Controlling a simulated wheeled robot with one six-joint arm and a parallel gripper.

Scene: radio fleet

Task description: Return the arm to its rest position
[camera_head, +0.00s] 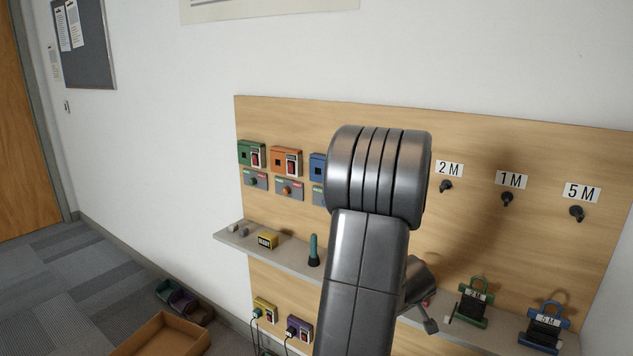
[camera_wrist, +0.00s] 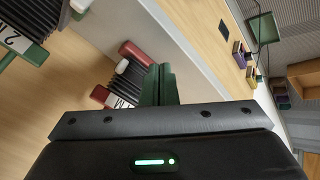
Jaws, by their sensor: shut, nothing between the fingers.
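My arm's thick grey links (camera_head: 366,260) rise through the middle of the head view in front of the wooden board and shelf. My gripper is mostly hidden behind them there. In the wrist view my gripper (camera_wrist: 160,72) shows as two dark green fingers pressed together, with nothing between them. Beyond the fingers lies a black ribbed item with red ends (camera_wrist: 131,80) on the shelf. Whether the fingers touch it cannot be told.
The wooden board (camera_head: 460,130) carries hooks labelled 2M, 1M and 5M. An open box (camera_head: 162,335) is on the floor.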

